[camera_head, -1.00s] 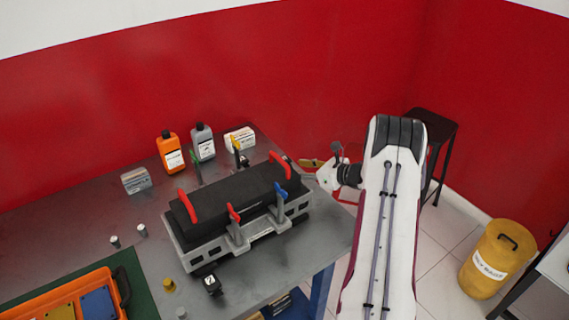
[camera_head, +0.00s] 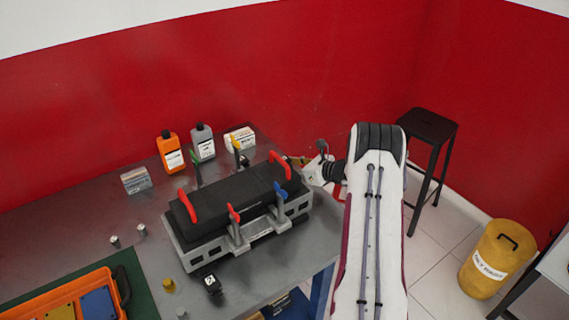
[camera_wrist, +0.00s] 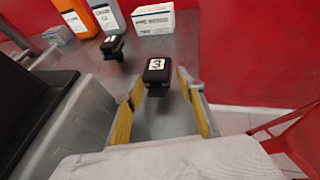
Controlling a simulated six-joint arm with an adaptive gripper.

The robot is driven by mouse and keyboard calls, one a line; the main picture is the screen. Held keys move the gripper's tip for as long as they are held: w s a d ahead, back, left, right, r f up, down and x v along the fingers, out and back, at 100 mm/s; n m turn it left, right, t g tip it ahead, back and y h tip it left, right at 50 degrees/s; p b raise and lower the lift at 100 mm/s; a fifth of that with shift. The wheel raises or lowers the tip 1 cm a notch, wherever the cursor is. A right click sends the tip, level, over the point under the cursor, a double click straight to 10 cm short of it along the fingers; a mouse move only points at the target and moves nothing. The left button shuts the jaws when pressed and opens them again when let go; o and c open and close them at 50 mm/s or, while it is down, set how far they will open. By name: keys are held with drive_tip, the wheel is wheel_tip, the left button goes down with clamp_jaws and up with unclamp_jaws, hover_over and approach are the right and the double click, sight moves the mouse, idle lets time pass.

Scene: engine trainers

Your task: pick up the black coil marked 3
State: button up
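The black coil marked 3 (camera_wrist: 157,72) stands on the metal table in the wrist view, its white label facing up. It is ahead of my gripper (camera_wrist: 163,102), between the lines of the two yellow-lined fingers. The fingers are spread wide with nothing held between them. In the head view my gripper (camera_head: 302,162) is at the far right end of the engine trainer (camera_head: 240,210). I cannot make out the coil marked 3 there.
Another black coil (camera_wrist: 113,47) stands to the left, beyond the coil marked 3. Orange (camera_head: 170,152) and grey (camera_head: 203,143) bottles and a white box (camera_head: 240,137) stand at the back. The table edge is close on the right.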

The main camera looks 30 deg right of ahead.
sight(289, 161)
clamp_jaws()
drive_tip(key=shift+r, duration=0.15)
drive_tip(key=shift+r, duration=4.9)
